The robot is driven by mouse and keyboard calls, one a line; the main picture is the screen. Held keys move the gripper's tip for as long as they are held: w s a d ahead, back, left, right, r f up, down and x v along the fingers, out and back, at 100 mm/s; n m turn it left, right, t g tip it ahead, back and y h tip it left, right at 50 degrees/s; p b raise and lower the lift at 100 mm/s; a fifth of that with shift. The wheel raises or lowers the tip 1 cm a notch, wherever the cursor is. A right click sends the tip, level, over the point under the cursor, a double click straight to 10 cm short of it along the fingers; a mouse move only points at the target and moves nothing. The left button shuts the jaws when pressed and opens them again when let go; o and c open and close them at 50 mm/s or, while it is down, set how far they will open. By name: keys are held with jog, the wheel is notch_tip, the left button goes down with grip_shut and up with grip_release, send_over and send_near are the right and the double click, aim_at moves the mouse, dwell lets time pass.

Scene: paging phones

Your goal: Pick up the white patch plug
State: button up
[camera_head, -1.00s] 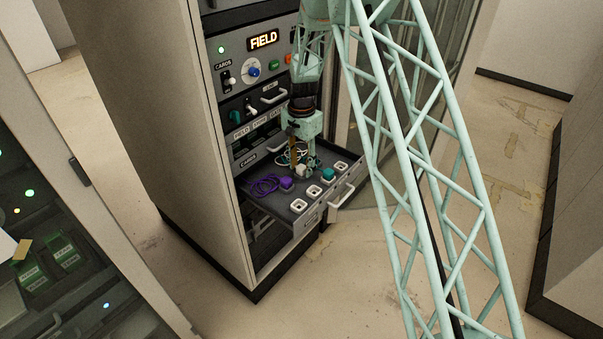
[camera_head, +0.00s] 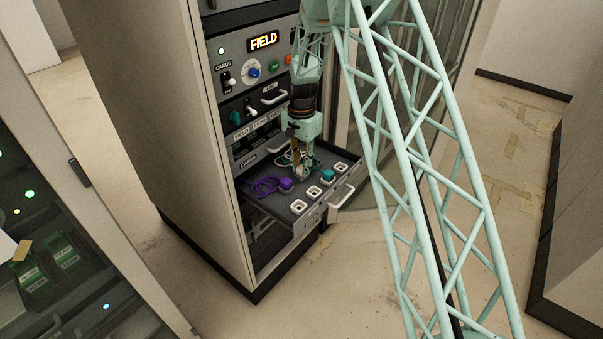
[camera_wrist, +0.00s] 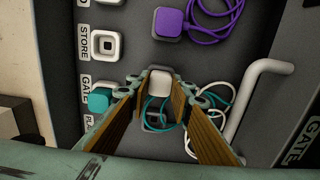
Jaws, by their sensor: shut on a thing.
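The white patch plug (camera_wrist: 153,86) shows in the wrist view as a pale block with rounded corners, between the two fingers of my gripper (camera_wrist: 158,80). The fingers are shut on it from both sides. In the head view my gripper (camera_head: 300,163) points down into the open drawer (camera_head: 262,205), at the back of its plug area. The plug is mostly hidden there by the fingers. I cannot tell whether it touches the drawer floor. A white cord (camera_wrist: 237,88) loops to the right of the gripper in the wrist view.
A purple plug (camera_wrist: 168,24) with a coiled purple cord (camera_wrist: 216,30) lies close by. A teal plug (camera_wrist: 99,101) sits in the labelled row beside a white socket (camera_wrist: 106,44). The cabinet front (camera_head: 250,75) rises behind the drawer.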

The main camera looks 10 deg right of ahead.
aim_at(302, 168)
jog(key=shift+r, duration=0.1)
notch_tip(302, 168, up, 18)
jog(key=p, duration=0.1)
dwell(0.9)
jog(key=shift+p, duration=0.3)
